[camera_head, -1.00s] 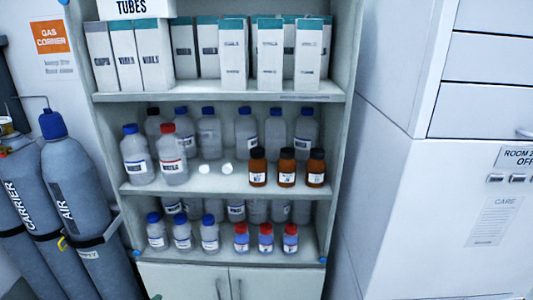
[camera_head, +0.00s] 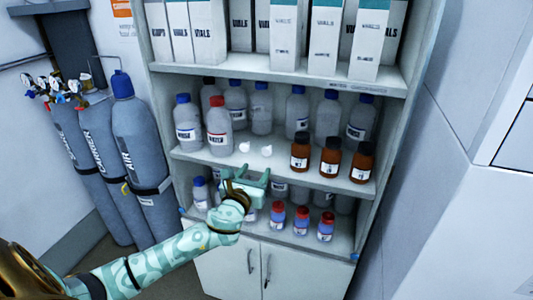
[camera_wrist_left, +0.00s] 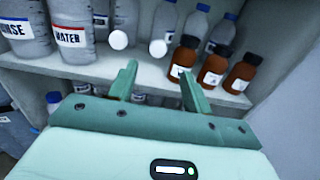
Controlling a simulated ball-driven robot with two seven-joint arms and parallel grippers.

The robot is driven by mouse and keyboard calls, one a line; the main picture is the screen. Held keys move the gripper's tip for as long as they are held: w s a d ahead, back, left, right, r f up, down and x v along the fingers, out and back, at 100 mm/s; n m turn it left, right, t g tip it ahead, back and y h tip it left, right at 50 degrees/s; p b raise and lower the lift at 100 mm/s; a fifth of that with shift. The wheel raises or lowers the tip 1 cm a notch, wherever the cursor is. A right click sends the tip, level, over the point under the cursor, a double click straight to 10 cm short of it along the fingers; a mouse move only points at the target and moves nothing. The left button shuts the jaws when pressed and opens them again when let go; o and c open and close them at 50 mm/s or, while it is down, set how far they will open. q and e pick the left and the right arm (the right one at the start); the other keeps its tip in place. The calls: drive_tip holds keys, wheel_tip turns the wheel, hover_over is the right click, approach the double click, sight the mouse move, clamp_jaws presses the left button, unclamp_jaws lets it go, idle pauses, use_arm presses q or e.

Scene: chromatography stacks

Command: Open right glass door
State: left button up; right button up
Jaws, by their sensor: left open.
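The white shelf cabinet (camera_head: 417,113) stands in the middle of the head view. I cannot make out a glass pane or frame across its front, so the right glass door and its state cannot be told. Small blue dots show at the lower left corner (camera_head: 182,211) and lower right corner (camera_head: 354,257) of the shelves. My left gripper (camera_head: 246,176) is open and empty, in front of the cabinet at about middle-shelf height. It hides part of the lower-shelf bottles. In the left wrist view its two fingers (camera_wrist_left: 157,72) point at the shelf edge. My right gripper is not in view.
Brown bottles (camera_head: 331,158) and clear bottles (camera_head: 218,127) stand on the middle shelf, and small red-capped bottles (camera_head: 301,221) below. White lower doors (camera_head: 222,265) have two upright handles. Gas cylinders (camera_head: 143,150) stand left; a white unit (camera_head: 455,220) stands right.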

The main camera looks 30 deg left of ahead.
sight(266, 152)
use_arm(q)
drive_tip(key=x, duration=0.9)
drive_tip(key=shift+w+a, duration=0.15)
drive_tip(key=shift+w, duration=0.1)
drive_tip(key=shift+s, duration=0.1)
drive_tip(key=shift+c, duration=0.3)
clamp_jaws()
